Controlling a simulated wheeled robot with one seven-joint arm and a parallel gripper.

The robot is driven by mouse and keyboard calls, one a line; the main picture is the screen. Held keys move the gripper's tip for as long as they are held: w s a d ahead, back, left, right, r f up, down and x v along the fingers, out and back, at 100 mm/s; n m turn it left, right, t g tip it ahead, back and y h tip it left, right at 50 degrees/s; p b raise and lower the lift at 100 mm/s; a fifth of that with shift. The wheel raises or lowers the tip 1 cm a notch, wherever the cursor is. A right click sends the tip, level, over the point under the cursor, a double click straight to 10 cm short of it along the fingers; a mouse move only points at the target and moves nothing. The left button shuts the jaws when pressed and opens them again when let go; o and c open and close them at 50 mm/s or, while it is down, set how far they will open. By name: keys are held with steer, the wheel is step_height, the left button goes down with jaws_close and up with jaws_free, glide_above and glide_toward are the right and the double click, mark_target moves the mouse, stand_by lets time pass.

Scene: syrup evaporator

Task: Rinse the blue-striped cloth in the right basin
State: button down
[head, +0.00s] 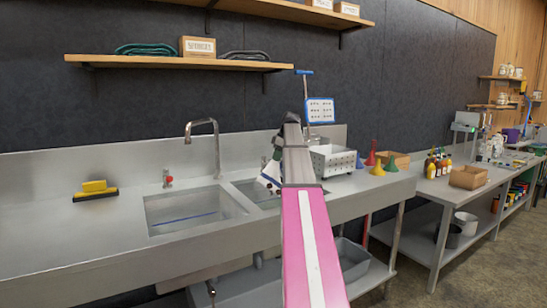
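The double steel sink has a left basin (190,212) and a right basin (248,188). My arm crosses the view and hides part of the right basin. My gripper (275,165) is over the right basin, mostly hidden behind my arm, and its fingers cannot be made out. A small white and blue piece (268,180), which looks like the blue-striped cloth, shows just under it at the basin. Whether my gripper holds it is not clear.
A faucet (205,140) stands behind the left basin. A yellow brush (95,189) lies on the left counter. A perforated steel box (333,160), colored funnels (377,168) and a cardboard box (395,160) stand right of the sink. The counter left of the sink is mostly clear.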

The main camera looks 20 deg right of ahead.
step_height(320, 180, down, 23)
steer(key=shift+r, duration=0.15)
stand_by(1.6)
steer(key=shift+a, duration=0.15)
steer(key=a+f, duration=0.1)
steer(key=a, duration=0.6)
steer(key=d, duration=1.4)
steer(key=shift+w+f, duration=0.25)
steer(key=shift+w, duration=0.15)
stand_by(3.3)
